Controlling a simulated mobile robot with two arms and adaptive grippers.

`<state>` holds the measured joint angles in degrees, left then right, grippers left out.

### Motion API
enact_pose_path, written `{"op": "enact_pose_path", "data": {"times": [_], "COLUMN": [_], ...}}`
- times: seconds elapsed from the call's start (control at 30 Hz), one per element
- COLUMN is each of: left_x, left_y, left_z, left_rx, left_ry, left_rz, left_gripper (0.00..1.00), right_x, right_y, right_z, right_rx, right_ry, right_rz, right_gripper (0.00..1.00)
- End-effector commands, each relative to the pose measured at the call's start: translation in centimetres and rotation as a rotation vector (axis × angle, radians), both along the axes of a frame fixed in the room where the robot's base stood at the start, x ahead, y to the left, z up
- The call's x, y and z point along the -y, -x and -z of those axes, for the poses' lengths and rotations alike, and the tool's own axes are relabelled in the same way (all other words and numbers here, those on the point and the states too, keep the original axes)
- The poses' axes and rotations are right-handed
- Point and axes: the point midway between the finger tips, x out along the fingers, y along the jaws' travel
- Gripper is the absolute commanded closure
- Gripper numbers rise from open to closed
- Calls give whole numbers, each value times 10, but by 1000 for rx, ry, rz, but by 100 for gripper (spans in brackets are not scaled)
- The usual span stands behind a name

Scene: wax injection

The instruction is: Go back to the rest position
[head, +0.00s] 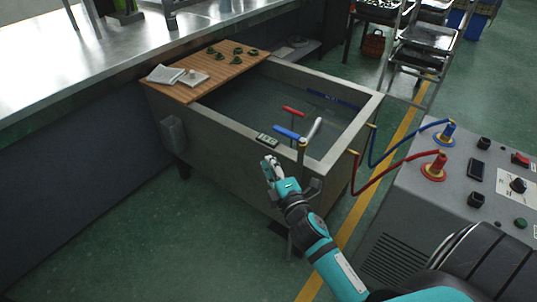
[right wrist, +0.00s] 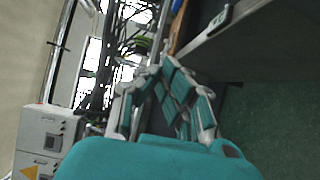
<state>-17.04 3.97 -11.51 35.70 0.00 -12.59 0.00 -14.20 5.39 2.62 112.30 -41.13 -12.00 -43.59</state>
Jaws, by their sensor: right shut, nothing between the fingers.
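My right gripper (head: 270,166) is in front of the near side of the grey water tank (head: 220,131), near its front corner. Its fingers are together, with nothing held. In the right wrist view the same gripper (right wrist: 160,68) shows its fingertips meeting, with the tank's rim (right wrist: 230,30) to the right. I cannot tell from the head view how close the fingers are to the tank wall. My left gripper is not in either view.
A faucet with red and blue handles (head: 287,133) stands at the tank's near rim. A wooden board (head: 222,75) with small green pieces lies across the tank. A grey control machine (head: 455,180) with red and blue hoses stands right. Open green floor (head: 140,240) lies left.

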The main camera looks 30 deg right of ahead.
Motion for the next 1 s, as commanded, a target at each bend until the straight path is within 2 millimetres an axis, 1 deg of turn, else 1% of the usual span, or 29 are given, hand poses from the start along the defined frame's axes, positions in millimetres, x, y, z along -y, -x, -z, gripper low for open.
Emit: {"op": "enact_pose_path", "data": {"times": [0.03,0.13,0.37,0.43,0.47,0.5,0.57,0.67,0.7,0.77,0.8,0.87,0.9,0.97,1.0], "left_x": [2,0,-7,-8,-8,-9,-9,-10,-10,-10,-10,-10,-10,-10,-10], "left_y": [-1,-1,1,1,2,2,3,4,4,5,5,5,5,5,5], "left_z": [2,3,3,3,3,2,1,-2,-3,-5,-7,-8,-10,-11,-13], "left_rx": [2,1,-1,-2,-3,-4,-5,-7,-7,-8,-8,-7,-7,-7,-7], "left_ry": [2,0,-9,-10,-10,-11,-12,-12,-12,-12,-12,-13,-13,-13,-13], "left_rz": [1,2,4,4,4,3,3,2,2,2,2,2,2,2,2], "left_gripper": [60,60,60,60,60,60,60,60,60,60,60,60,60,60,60], "right_x": [-3,-6,-8,-9,-9,-11,-13,-22,-26,-32,-37,-42,-47,-52,-55], "right_y": [7,16,21,20,20,20,20,26,32,45,56,75,91,117,136], "right_z": [2,1,0,5,10,21,46,108,138,182,211,252,279,317,341], "right_rx": [-2,-1,0,-9,-19,-38,-83,-197,-252,-336,-391,-472,-527,-606,-659], "right_ry": [-1,-1,0,-9,-19,-42,-92,-222,-285,-381,-444,-534,-593,-678,-732], "right_rz": [0,0,0,-1,-2,-5,-9,-9,-4,13,28,59,84,130,166], "right_gripper": [100,100,100,100,100,100,100,100,100,100,100,100,100,100,100]}}
